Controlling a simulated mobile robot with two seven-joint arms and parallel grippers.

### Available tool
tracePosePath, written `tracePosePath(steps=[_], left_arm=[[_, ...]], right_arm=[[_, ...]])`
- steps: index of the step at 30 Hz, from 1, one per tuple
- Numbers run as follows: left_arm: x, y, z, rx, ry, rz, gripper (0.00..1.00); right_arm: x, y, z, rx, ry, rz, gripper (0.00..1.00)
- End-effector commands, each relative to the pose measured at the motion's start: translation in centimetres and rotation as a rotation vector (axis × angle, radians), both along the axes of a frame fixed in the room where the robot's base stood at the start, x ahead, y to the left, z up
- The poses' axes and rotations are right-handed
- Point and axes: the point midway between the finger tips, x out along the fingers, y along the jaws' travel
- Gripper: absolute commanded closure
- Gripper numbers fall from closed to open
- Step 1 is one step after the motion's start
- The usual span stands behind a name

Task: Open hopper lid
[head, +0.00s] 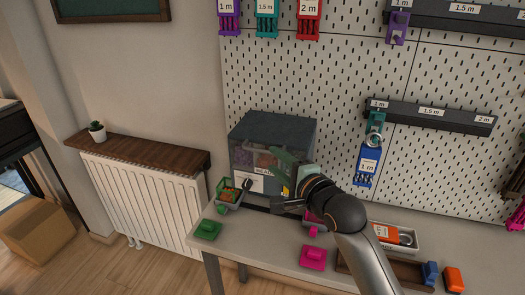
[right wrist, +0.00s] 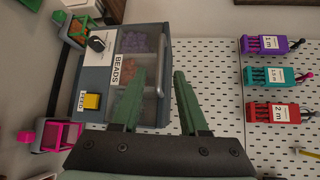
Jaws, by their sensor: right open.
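The hopper (head: 272,129) is a blue-grey box against the pegboard at the back of the table. Its clear front shows bead compartments. In the right wrist view the hopper (right wrist: 92,57) carries a BEADS label and a pale bar handle (right wrist: 161,62) along one edge of the clear lid (right wrist: 138,40). My right gripper (head: 281,166) is at the hopper's front in the head view. In the right wrist view its green fingers (right wrist: 160,74) are open, and the handle appears between their tips, with nothing gripped. Whether they touch it is unclear. My left gripper is out of view.
A green bin of orange pieces (head: 228,193) stands left of the hopper; a pink bin (right wrist: 61,136) stands on its other side. Green (head: 207,229) and pink (head: 313,257) lids lie on the table. A tray (head: 397,238) is at right. Hanging cord holders (head: 366,168) are near my right arm.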

Motion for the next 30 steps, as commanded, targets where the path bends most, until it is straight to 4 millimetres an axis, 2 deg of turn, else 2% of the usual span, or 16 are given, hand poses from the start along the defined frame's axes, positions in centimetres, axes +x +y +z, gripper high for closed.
tracePosePath(steps=[6, 13, 27, 30], left_arm=[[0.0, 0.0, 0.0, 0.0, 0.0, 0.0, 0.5], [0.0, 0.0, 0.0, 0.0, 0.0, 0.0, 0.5], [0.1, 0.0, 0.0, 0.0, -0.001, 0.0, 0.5], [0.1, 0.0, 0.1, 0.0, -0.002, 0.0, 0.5]], right_arm=[[3.1, 1.6, -0.5, -0.002, 0.0, -0.001, 0.57], [5.3, 2.8, -0.9, -0.002, 0.0, -0.001, 0.57], [6.1, 3.2, -1.1, -0.001, 0.0, -0.001, 0.57], [6.1, 3.2, -1.1, -0.001, 0.0, -0.001, 0.67]])
